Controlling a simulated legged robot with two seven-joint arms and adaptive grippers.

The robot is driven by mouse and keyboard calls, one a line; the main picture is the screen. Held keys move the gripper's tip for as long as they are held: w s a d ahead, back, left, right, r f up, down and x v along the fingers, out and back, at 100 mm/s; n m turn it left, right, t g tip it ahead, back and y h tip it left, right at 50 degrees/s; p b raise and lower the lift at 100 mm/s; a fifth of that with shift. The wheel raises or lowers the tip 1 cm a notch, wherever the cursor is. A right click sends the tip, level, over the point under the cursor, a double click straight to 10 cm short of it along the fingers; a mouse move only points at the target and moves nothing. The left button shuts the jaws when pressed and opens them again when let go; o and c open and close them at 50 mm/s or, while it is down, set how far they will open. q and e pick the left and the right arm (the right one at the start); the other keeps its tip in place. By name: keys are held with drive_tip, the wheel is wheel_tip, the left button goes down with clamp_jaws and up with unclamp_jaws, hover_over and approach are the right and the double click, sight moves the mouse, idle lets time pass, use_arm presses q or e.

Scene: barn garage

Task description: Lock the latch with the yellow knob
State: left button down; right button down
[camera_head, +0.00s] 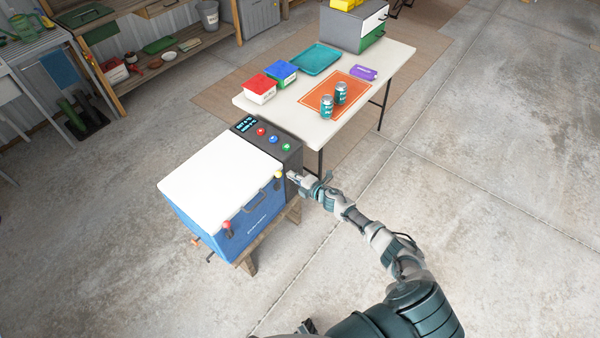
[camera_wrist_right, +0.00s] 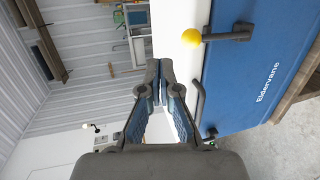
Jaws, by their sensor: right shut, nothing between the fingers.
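A blue cooler with a white lid (camera_head: 222,168) stands on a wooden stand. The yellow knob (camera_head: 278,174) is on a dark latch at the right end of its front, near the lid edge. In the right wrist view, the yellow knob (camera_wrist_right: 191,37) overlaps the white lid, and its dark lever (camera_wrist_right: 228,34) reaches onto the blue front. A second latch with a red knob (camera_head: 227,225) is at the left end. My right gripper (camera_head: 292,176) is just right of the yellow knob, seemingly apart from it; its fingertips (camera_wrist_right: 160,72) are closed and empty. My left gripper is not in view.
A dark handle (camera_head: 254,202) sticks out between the latches. A dark control panel (camera_head: 268,140) with coloured buttons adjoins the cooler. A white table (camera_head: 325,130) behind holds cans, boxes and a tray. The floor at right is clear.

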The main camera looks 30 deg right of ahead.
drive_tip(key=s+d+r+p, duration=0.1)
drive_tip(key=s+r, duration=0.3)
drive_tip(key=r, duration=0.2)
drive_tip(key=shift+s+r+p, duration=0.2)
drive_tip(key=shift+p, duration=0.2)
drive_tip(key=shift+a, duration=0.2)
drive_tip(key=shift+a, duration=0.1)
drive_tip(key=s+f+m+g+h, duration=0.2)
drive_tip(key=s+f+m, duration=0.2)
drive_tip(key=s+f, duration=0.5)
drive_tip(key=s+d+f+m+g+h, duration=0.15)
drive_tip(key=s+f+m, duration=0.3)
drive_tip(key=f, duration=0.75)
drive_tip(key=s+f+m+g+h, duration=0.1)
drive_tip(key=s+f+m+g, duration=0.2)
drive_tip(key=s+f, duration=0.6)
drive_tip(key=s+a+f+m+g, duration=0.2)
drive_tip(key=s+a+f, duration=0.2)
drive_tip(key=s, duration=0.7)
drive_tip(key=s+a+f+m+g, duration=0.2)
drive_tip(key=s+f, duration=0.4)
drive_tip(key=s, duration=0.5)
drive_tip(key=s+a+f+m+g, duration=0.3)
drive_tip(key=s+a+f, duration=0.2)
drive_tip(key=s, duration=0.7)
drive_tip(key=shift+a+f+m, duration=0.3)
drive_tip(key=shift+f+m, duration=0.05)
drive_tip(key=shift+f, duration=0.25)
